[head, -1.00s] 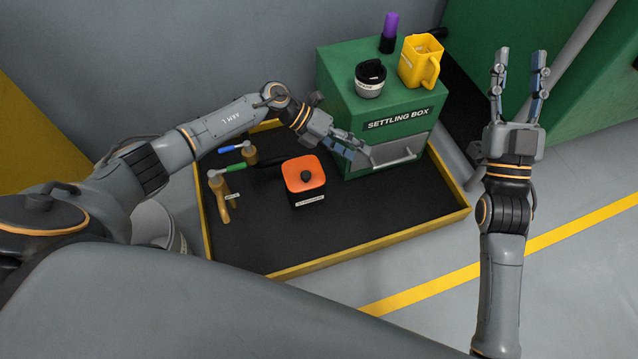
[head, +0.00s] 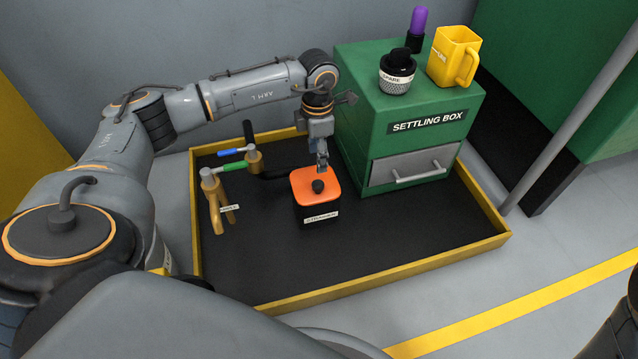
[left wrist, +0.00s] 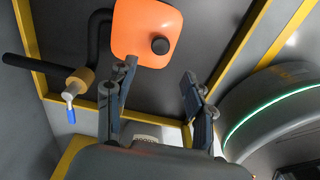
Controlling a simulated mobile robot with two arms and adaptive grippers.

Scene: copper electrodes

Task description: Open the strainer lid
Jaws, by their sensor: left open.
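The strainer is a black box (head: 309,215) with an orange lid (head: 303,189) and a black round knob (head: 318,186) on top. The lid is down on the box. My left gripper (head: 322,160) points downward just behind the lid's far right part. In the left wrist view, its two fingers (left wrist: 158,78) are spread with nothing between them. The orange lid (left wrist: 138,28) and knob (left wrist: 160,46) lie beyond the fingertips there, apart from them. My right gripper is outside both views.
The strainer stands in a black tray with a yellow rim (head: 400,276). Pipes with a green-handled valve (head: 236,167) and a blue-handled valve (head: 231,151) are left of it. The green settling box (head: 365,95) stands behind right, carrying a spare strainer basket (head: 396,75) and yellow mug (head: 453,56).

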